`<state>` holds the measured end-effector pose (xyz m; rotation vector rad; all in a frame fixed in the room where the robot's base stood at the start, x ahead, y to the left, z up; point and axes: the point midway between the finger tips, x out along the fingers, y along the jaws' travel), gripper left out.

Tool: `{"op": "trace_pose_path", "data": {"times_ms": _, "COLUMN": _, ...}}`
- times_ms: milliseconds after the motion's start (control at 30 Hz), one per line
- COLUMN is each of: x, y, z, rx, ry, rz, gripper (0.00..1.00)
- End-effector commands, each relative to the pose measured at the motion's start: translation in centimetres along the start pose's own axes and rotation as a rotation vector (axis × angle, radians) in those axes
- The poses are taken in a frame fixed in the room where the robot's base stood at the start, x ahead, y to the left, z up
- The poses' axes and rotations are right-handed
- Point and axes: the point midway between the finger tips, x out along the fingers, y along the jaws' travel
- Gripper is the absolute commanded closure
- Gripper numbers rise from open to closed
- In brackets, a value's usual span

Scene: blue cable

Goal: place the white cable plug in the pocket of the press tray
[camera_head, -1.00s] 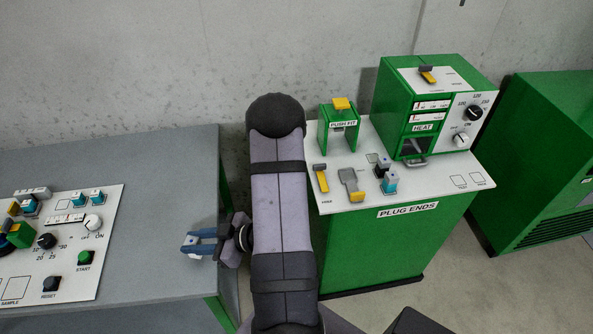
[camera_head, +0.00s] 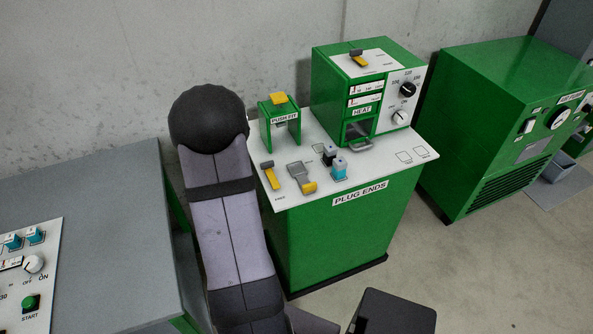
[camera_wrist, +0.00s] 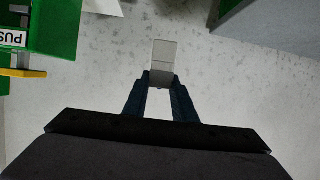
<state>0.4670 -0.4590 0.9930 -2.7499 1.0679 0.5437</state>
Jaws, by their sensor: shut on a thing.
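The white cable plug (camera_wrist: 165,55) is a pale, boxy piece in the wrist view. My gripper (camera_wrist: 160,80) has its two blue fingers shut on the plug's near end, and the plug sticks out beyond the tips. In the head view my arm hides the gripper and plug or they are out of frame. The green PUSH FIT press (camera_head: 280,122) with a yellow top stands on the PLUG ENDS bench. A flat grey piece with a yellow end (camera_head: 302,177) lies in front of it. I cannot tell for sure whether this is the press tray, and no pocket shows clearly.
The green HEAT box (camera_head: 368,90) stands right of the press. A yellow-handled tool (camera_head: 267,175) and a cyan-based block (camera_head: 338,168) lie on the bench top. A grey table (camera_head: 100,235) is at left, a green cabinet (camera_head: 500,115) at right, with bare floor between bench and cabinet.

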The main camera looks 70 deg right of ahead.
Motion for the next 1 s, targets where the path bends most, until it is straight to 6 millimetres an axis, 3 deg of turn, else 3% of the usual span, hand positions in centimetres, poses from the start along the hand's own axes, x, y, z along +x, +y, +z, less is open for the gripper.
{"op": "trace_pose_path", "data": {"times_ms": 100, "x": 0.0, "y": 2.4, "z": -1.7, "rx": 0.043, "ry": 0.003, "rz": 0.101, "gripper": 0.98}}
{"op": "trace_pose_path", "data": {"times_ms": 400, "x": -0.8, "y": 6.9, "z": -4.0, "rx": 0.12, "ry": 0.002, "rz": 0.29, "gripper": 0.98}}
{"op": "trace_pose_path", "data": {"times_ms": 1000, "x": -3.9, "y": 15.1, "z": -6.2, "rx": 0.28, "ry": 0.003, "rz": 0.679, "gripper": 0.98}}
